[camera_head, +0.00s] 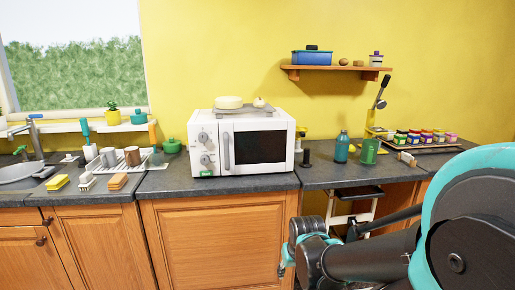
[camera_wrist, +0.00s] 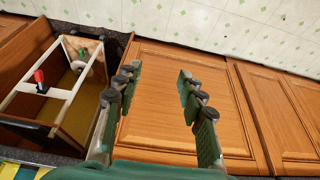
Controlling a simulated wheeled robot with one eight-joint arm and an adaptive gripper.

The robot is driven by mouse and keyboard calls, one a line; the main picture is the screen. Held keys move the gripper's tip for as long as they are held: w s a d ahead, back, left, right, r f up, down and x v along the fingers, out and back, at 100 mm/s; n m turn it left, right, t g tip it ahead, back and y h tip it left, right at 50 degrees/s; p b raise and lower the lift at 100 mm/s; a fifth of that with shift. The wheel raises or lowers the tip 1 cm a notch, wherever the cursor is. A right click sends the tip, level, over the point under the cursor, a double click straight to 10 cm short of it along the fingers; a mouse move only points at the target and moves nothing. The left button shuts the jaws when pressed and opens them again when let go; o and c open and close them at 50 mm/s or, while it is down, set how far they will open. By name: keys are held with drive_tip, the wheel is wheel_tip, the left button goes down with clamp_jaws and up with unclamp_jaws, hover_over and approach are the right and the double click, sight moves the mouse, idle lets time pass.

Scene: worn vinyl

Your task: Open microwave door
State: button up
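The white microwave (camera_head: 241,141) stands on the dark counter, with its door shut. A vertical grey handle (camera_head: 226,151) is on the left side of the door, beside the dark window (camera_head: 259,147). Knobs (camera_head: 204,148) sit on a panel left of the handle. In the wrist view my gripper (camera_wrist: 160,90) is open, with its two fingers apart and nothing between them. It is over the wooden cabinet fronts and away from the microwave, which is not in the wrist view. In the head view my arm is at the lower right, below the counter, and the fingers cannot be made out.
A tray (camera_head: 247,113) with round items lies on the microwave. A dark cylinder (camera_head: 307,158), blue bottle (camera_head: 341,147) and green container (camera_head: 370,151) stand to its right. A dish rack (camera_head: 119,160) and sink are left. Below the counter, right, is an open recess with a white frame (camera_head: 349,209).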

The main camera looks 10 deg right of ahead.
drive_tip(key=shift+o, duration=0.2)
idle(0.3)
drive_tip(key=w+d+r+n+t+h, duration=0.2)
drive_tip(key=w+r+n+h, duration=0.25)
drive_tip(key=w+n, duration=0.55)
drive_tip(key=n+t+y, duration=0.1)
drive_tip(key=n+t, duration=1)
drive_tip(key=n, duration=1.3)
approach(226, 152)
drive_tip(key=x, duration=1.1)
drive_tip(key=shift+w+f, duration=0.1)
clamp_jaws()
